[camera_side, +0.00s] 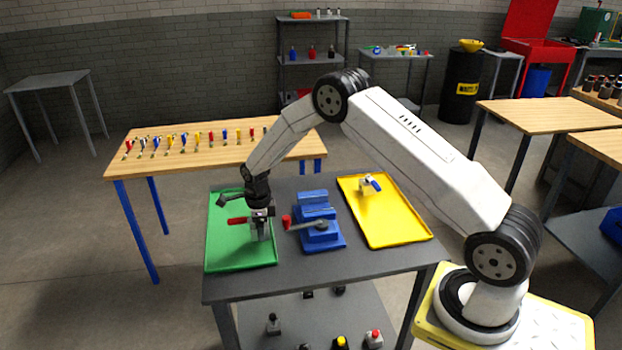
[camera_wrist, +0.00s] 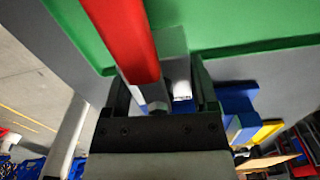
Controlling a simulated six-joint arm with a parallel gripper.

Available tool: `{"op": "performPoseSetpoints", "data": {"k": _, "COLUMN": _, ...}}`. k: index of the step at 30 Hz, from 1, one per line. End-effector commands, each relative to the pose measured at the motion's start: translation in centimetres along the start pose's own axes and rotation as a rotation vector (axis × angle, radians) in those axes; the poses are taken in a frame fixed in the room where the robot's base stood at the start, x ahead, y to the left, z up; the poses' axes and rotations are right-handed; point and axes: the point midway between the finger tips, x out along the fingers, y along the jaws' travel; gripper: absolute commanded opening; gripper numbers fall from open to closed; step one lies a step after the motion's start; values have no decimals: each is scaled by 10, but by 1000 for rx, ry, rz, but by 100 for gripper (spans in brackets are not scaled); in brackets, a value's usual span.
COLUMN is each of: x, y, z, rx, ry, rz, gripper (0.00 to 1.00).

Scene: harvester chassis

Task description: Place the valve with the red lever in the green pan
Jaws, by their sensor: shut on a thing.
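The valve with the red lever (camera_side: 238,221) is between the fingers of my gripper (camera_side: 262,225), which is shut on it. It is over the right part of the green pan (camera_side: 222,254), low down; I cannot tell whether it touches the pan floor. In the wrist view the red lever (camera_wrist: 122,38) runs up from my gripper (camera_wrist: 162,92), and the grey valve body (camera_wrist: 172,45) shows between the fingers. The green pan's rim (camera_wrist: 240,47) lies beyond. The valve's lower end is hard to make out.
A blue vise (camera_side: 318,228) with a red-tipped handle stands just right of the green pan. A yellow tray (camera_side: 390,222) farther right holds a valve with a blue lever (camera_side: 371,184). A wooden table (camera_side: 190,160) behind holds several coloured valves. The left of the green pan is clear.

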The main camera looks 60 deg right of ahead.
Motion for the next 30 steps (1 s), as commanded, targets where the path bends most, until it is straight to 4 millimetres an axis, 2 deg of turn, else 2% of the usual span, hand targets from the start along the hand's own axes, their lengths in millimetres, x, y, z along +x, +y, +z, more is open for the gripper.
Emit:
{"op": "performPoseSetpoints", "data": {"k": 6, "x": 21, "y": 0, "z": 0, "rx": 0, "ry": 0, "rz": 0, "gripper": 0}}
{"op": "performPoseSetpoints", "data": {"k": 21, "x": 27, "y": 0, "z": 0, "rx": 0, "ry": -1, "rz": -1, "gripper": 0}}
{"op": "performPoseSetpoints", "data": {"k": 22, "x": 28, "y": 0, "z": 0, "rx": 0, "ry": 1, "rz": 1, "gripper": 81}}
{"op": "performPoseSetpoints", "data": {"k": 24, "x": 28, "y": 0, "z": 0, "rx": 0, "ry": 1, "rz": 1, "gripper": 100}}
{"op": "performPoseSetpoints", "data": {"k": 30, "x": 28, "y": 0, "z": 0, "rx": 0, "ry": 1, "rz": 1, "gripper": 100}}
